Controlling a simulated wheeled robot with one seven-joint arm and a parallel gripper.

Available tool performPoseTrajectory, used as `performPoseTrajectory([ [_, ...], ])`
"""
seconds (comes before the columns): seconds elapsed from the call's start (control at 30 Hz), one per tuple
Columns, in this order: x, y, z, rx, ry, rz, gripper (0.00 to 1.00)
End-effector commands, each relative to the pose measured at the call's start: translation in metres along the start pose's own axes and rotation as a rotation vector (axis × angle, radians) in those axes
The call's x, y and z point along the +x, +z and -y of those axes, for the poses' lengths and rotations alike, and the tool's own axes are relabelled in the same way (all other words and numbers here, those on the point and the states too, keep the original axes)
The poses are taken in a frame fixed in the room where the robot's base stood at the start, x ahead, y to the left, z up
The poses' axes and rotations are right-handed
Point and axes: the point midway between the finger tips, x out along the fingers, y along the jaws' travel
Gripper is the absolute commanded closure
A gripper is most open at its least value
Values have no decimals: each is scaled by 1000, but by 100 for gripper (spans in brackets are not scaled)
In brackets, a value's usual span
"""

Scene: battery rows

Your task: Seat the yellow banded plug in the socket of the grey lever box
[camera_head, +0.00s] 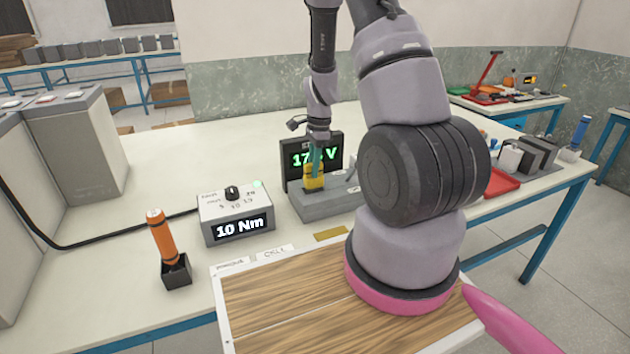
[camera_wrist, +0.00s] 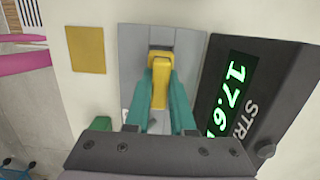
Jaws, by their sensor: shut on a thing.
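The yellow plug (camera_head: 313,178) is between the teal fingers of my gripper (camera_head: 316,158), at the grey lever box (camera_head: 325,203). In the wrist view the fingers of my gripper (camera_wrist: 160,103) close on the yellow plug (camera_wrist: 161,82) from both sides. The plug's far end is at a dark opening in the grey lever box (camera_wrist: 190,60). I cannot tell how deep the plug sits in it. The band on the plug is hidden by the fingers. My arm hides the right part of the box in the head view.
A black display (camera_head: 298,158) with green digits stands right behind the box. A grey "10 Nm" unit (camera_head: 236,215) and an orange tool in a black holder (camera_head: 176,270) are to the left. A red tray (camera_head: 500,182) lies to the right.

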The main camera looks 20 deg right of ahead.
Motion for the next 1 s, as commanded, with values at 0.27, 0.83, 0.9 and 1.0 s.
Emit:
performPoseTrajectory([
  [0.27,30,-4,0,3,2,1,100],
  [0.83,42,-5,0,0,-1,-1,48],
  [0.9,42,-5,0,0,-1,-1,48],
  [1.0,42,-5,0,0,-1,-1,48],
])
